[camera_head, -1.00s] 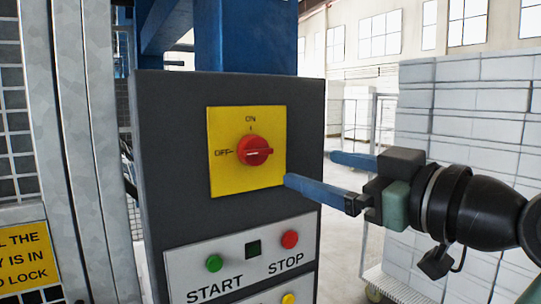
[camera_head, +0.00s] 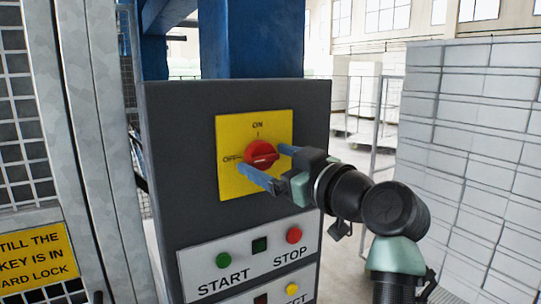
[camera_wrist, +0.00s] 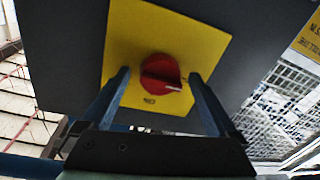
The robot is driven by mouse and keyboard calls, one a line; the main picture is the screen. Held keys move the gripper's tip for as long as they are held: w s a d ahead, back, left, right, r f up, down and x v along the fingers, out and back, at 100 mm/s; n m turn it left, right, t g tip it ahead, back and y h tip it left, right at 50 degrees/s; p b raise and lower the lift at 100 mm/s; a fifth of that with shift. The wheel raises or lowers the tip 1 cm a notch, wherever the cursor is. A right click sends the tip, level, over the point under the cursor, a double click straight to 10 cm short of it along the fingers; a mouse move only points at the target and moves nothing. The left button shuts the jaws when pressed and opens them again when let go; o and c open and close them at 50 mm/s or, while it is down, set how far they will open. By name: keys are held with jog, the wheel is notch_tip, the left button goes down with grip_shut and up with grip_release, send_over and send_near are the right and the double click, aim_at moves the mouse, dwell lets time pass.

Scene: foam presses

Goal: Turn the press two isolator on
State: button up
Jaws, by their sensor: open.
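The isolator is a red rotary knob (camera_head: 261,154) on a yellow plate (camera_head: 228,130) marked ON at the top and OFF at the left. The knob's white mark points toward OFF. My gripper (camera_head: 261,160) is open in front of the plate, with one blue finger on each side of the knob. The wrist view shows the knob (camera_wrist: 161,72) between the two fingertips, with gaps on both sides and the yellow plate (camera_wrist: 200,45) behind. The head view does not show whether the fingertips touch the plate.
The dark control box (camera_head: 180,130) also carries a green START button (camera_head: 223,260) and a red STOP button (camera_head: 294,235) below the isolator. A mesh guard with a yellow sign (camera_head: 35,255) stands at left. Stacked white blocks (camera_head: 470,140) stand at right.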

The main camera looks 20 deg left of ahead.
jog(key=shift+c, duration=0.2)
jog(key=c, duration=1.3)
jog(key=shift+o, duration=0.2)
